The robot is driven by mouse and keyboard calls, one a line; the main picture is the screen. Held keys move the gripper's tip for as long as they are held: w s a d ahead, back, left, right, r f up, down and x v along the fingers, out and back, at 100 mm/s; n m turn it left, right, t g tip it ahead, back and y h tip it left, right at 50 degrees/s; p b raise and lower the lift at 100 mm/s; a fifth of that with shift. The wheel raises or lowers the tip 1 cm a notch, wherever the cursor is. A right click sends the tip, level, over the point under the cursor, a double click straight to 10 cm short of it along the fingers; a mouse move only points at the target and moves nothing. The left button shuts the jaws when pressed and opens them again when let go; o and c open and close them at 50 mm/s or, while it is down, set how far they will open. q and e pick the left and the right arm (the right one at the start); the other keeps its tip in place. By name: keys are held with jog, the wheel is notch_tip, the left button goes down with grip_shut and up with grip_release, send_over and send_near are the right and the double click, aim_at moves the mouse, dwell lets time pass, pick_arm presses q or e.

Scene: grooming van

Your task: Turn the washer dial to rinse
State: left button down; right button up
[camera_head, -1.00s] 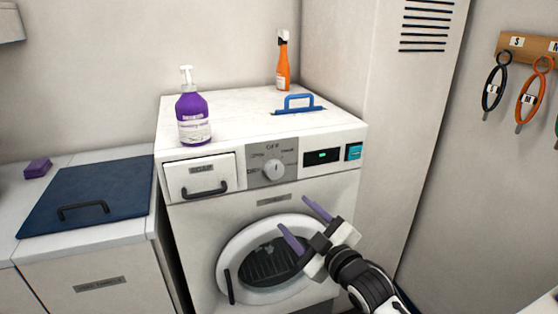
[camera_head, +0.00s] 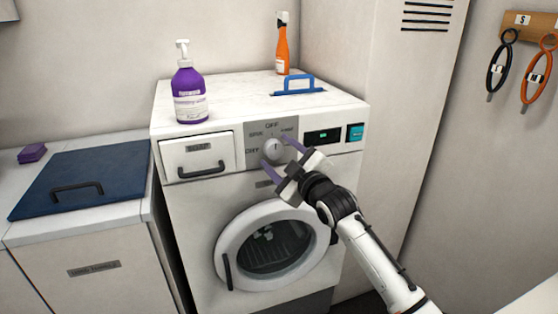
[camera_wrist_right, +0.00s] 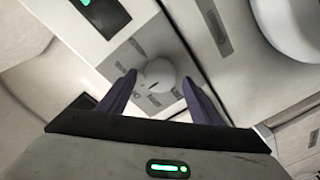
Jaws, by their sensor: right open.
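The washer (camera_head: 300,190) stands in the middle of the head view. Its round white dial (camera_head: 274,149) sits on a grey panel (camera_head: 256,135) on the front. OFF is above the dial, and other small labels are around it; the right one is hard to read. The dial's dark mark looks about upright, toward OFF. My right gripper (camera_head: 277,151) is open, with its purple fingertips on either side of the dial. In the right wrist view the dial (camera_wrist_right: 159,75) lies between the two fingers, with gaps showing on both sides. My left gripper is out of view.
The round washer door (camera_head: 227,250) is below the gripper, and the drawer (camera_head: 198,157) is left of the dial. A green-lit display (camera_head: 322,136) and teal button (camera_head: 355,132) are to the right. A purple bottle (camera_head: 189,95), blue-handled tool (camera_head: 298,85) and orange bottle (camera_head: 282,50) stand on top.

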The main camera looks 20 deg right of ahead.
jog(key=c, duration=1.1)
jog(key=shift+o, duration=0.2)
jog(key=shift+m, duration=0.4)
jog(key=m+p, duration=0.1)
jog(key=m, duration=0.2)
jog(key=shift+m+t, duration=0.3)
jog(key=shift+f+m+p, duration=0.15)
jog(key=shift+m+p, duration=0.45)
jog(key=shift+m, duration=1.7)
jog(key=o, duration=1.1)
jog(key=shift+c, duration=0.2)
